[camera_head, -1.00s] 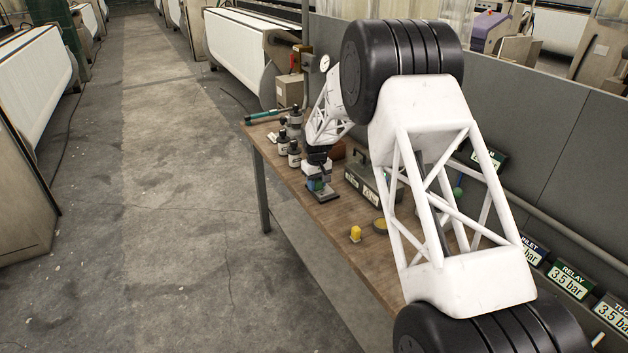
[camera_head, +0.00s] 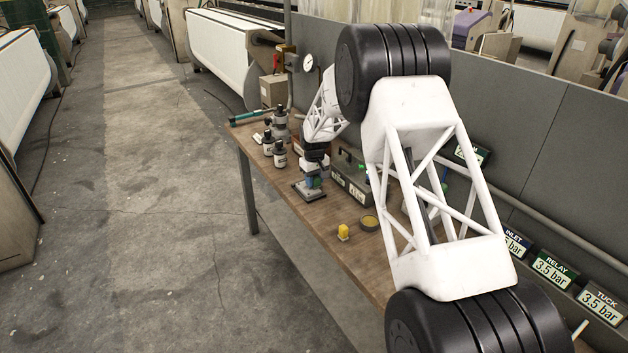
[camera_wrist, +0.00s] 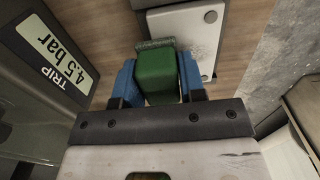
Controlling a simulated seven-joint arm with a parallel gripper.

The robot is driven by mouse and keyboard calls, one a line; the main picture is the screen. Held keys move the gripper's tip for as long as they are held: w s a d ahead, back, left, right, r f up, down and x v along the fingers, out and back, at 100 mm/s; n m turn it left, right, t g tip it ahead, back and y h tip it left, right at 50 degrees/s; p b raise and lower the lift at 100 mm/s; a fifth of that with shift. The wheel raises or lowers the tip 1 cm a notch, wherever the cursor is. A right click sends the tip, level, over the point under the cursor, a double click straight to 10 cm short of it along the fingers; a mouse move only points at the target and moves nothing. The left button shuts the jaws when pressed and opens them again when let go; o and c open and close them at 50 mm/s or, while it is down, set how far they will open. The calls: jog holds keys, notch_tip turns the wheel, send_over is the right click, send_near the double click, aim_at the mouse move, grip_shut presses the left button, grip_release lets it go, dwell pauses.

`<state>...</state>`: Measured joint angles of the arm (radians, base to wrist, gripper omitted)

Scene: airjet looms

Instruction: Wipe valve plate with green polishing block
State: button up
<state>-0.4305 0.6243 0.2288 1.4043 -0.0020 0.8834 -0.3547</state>
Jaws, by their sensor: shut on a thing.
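My gripper (camera_wrist: 157,84) is shut on the green polishing block (camera_wrist: 158,72), which sits between its two blue fingers in the wrist view. The pale grey valve plate (camera_wrist: 205,38), with bolts at its corners, lies on the wooden bench just beyond the block. The block's far edge overlaps the plate's left part in this view. Whether they touch, I cannot tell. In the head view my gripper (camera_head: 313,180) is low over the bench, at the valve plate (camera_head: 308,194); the block is mostly hidden there.
A box with a TRIP 4.5 bar display (camera_wrist: 50,52) stands close on the left in the wrist view.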

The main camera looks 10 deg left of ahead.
aim_at(302, 190)
jog(key=shift+s+a, duration=0.3)
jog(key=shift+s+a+f, duration=0.1)
jog(key=shift+s+a, duration=0.7)
jog(key=shift+a, duration=0.05)
jog(key=shift+s+a, duration=0.2)
jog(key=shift+s, duration=0.05)
jog(key=shift+s+a, duration=0.55)
jog(key=shift+a, duration=0.05)
jog(key=shift+s+a+r, duration=0.2)
jog(key=shift+s+a, duration=0.05)
notch_tip(302, 190, up, 8)
jog(key=shift+d, duration=0.15)
